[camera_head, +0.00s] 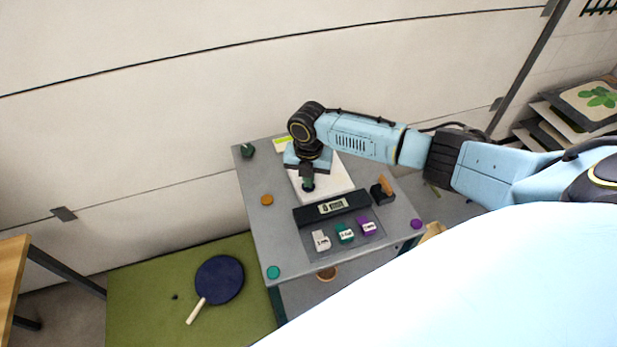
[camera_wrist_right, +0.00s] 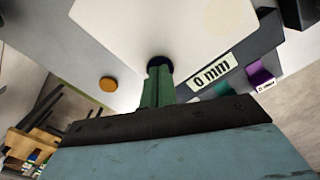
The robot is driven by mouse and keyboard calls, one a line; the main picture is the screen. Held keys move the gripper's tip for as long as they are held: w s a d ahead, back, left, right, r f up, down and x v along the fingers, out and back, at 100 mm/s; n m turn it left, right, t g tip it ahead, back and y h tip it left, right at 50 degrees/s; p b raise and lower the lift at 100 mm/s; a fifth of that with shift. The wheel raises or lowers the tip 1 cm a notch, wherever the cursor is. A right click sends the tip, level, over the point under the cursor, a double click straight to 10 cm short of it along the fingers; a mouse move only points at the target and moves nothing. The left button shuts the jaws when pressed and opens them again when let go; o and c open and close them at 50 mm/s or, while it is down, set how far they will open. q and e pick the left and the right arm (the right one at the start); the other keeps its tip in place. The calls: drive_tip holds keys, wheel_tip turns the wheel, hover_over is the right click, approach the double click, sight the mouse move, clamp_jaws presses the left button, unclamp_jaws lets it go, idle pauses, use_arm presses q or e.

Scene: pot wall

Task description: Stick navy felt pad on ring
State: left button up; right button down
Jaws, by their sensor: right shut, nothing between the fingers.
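A small navy disc (camera_wrist_right: 160,62), which looks like the felt pad, lies at the fingertips of my right gripper (camera_wrist_right: 158,80) over a white plate (camera_wrist_right: 120,30). In the head view, the right gripper (camera_head: 308,182) points down at the near left part of the white plate (camera_head: 337,182), and the dark disc (camera_head: 308,188) shows just below it. The green fingers are shut with nothing between them. They seem to touch the disc or hover close above it; I cannot tell which. A pale cream round patch (camera_wrist_right: 228,15) shows on the plate. No clear ring shows under the disc. My left gripper is not in view.
The grey table (camera_head: 255,225) holds a black display box (camera_head: 305,215), several labelled blocks (camera_head: 345,233), an orange disc (camera_head: 267,200), a teal disc (camera_head: 273,272), a purple disc (camera_head: 416,224) and a black holder (camera_head: 382,193). A navy paddle (camera_head: 220,279) lies on the green mat.

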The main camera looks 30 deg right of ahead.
wheel_tip(320, 180, up, 7)
drive_tip(key=p, duration=0.7)
idle(0.3)
drive_tip(key=shift+f, duration=0.1)
idle(0.3)
